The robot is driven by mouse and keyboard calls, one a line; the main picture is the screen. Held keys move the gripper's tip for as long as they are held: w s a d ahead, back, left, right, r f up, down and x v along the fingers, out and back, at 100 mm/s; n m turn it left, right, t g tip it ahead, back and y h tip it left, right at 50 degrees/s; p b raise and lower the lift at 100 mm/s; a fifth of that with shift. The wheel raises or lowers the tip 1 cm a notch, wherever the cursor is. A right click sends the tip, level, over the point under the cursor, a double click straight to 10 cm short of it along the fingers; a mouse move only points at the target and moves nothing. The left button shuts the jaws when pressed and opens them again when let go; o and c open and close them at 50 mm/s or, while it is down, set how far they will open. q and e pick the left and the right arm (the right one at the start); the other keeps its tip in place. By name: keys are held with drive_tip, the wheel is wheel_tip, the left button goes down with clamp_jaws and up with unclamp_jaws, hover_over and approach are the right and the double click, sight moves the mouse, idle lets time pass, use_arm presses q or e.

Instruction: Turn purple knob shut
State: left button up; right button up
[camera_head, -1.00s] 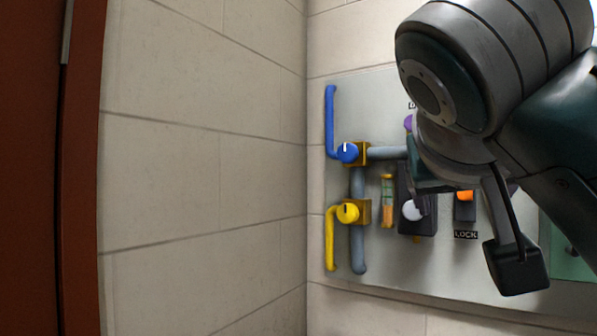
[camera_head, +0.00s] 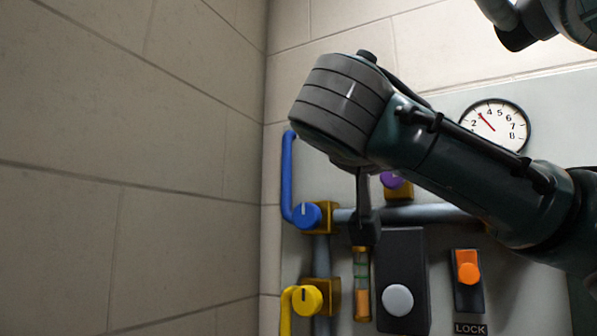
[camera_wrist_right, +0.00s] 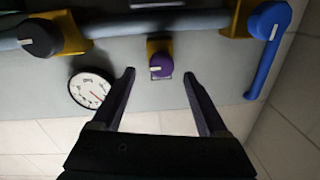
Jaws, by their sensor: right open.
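The purple knob (camera_head: 391,180) sits on a brass block on the grey wall panel, partly hidden behind my right arm in the head view. In the right wrist view the purple knob (camera_wrist_right: 162,65) faces me with a short pale mark on it. My right gripper (camera_wrist_right: 158,76) is open, its two fingertips apart on either side of the knob in that picture. Nothing is between the fingers that I can see held; whether they reach the knob's depth is unclear. In the head view one dark finger (camera_head: 364,220) shows below the wrist. My left gripper is not in view.
A blue handled knob (camera_head: 307,215) and a yellow one (camera_head: 307,298) are at left. A round gauge (camera_head: 495,125), a dark box with a white knob (camera_head: 397,299) and an orange switch (camera_head: 467,267) are nearby. A dark knob (camera_wrist_right: 40,37) shows in the wrist view.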

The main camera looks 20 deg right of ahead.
use_arm(q)
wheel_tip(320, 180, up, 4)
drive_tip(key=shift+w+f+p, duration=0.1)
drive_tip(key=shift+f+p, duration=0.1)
drive_tip(key=shift+p, duration=0.9)
use_arm(e)
drive_tip(key=x, duration=0.4)
drive_tip(key=shift+c, duration=0.4)
clamp_jaws()
